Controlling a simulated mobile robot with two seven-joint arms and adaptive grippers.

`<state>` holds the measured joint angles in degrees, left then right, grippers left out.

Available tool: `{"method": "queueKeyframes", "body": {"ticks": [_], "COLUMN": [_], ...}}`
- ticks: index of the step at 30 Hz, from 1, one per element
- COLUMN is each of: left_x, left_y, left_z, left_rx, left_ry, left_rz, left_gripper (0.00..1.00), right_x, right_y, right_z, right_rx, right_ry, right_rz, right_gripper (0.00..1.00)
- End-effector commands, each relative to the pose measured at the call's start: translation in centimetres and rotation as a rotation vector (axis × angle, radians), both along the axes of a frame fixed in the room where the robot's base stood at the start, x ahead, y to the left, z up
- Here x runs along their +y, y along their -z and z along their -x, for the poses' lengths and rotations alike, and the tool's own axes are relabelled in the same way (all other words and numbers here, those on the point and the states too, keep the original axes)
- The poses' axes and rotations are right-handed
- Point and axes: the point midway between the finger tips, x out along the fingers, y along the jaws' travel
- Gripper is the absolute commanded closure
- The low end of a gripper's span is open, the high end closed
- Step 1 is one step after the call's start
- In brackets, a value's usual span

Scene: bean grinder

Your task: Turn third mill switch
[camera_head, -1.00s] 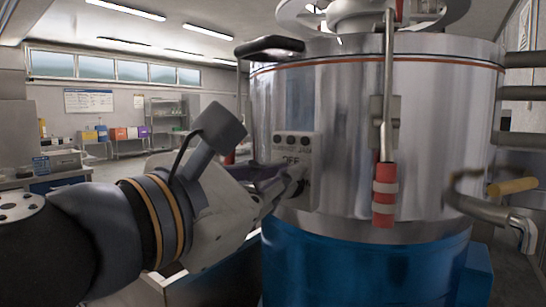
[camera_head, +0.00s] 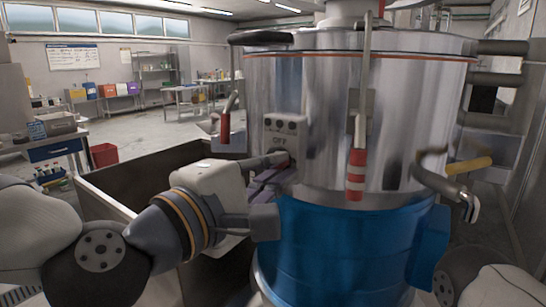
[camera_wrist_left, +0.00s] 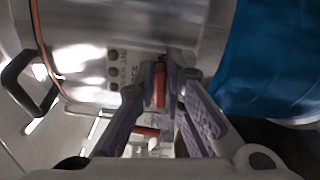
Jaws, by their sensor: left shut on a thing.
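A steel mill (camera_head: 330,110) with a blue base (camera_head: 345,250) stands in front of me. A grey control panel (camera_head: 284,128) on its side has small buttons and "OFF" lettering above the switch. The panel also shows in the left wrist view (camera_wrist_left: 124,69). My left gripper (camera_head: 285,158) is at the lower part of the panel, shut on the switch. In the left wrist view, a red piece (camera_wrist_left: 159,85) shows between the purple fingertips. The fingers hide most of the switch, so its exact angle is unclear. My right gripper is out of view.
A pipe with a yellow handle (camera_head: 468,166) juts out at right. A dark-walled bin (camera_head: 110,200) stands left of the mill. Open floor, a red bin (camera_head: 104,155) and shelves lie behind.

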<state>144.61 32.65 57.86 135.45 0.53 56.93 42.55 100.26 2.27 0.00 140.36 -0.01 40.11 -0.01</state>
Motion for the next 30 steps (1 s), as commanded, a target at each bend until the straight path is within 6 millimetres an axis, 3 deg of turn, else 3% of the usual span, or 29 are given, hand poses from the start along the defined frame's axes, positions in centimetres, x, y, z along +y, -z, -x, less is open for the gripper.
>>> {"method": "queueKeyframes", "body": {"ticks": [12, 28, 29, 30], "left_x": [-0.06, -0.05, -0.05, -0.04], "left_y": [0.06, 0.26, 0.26, 0.27], "left_z": [0.09, 0.02, 0.02, 0.02], "left_rx": [-0.097, -0.104, -0.103, -0.103], "left_ry": [0.001, 0.001, 0.001, 0.001], "left_rz": [-0.124, -0.138, -0.139, -0.138], "left_gripper": [1.00, 1.00, 0.83, 0.74], "right_x": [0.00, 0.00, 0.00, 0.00], "right_y": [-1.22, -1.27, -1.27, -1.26], "right_z": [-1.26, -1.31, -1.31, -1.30], "right_rx": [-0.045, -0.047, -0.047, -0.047], "right_ry": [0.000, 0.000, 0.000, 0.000], "right_rz": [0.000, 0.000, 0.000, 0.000], "right_gripper": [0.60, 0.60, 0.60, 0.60]}}
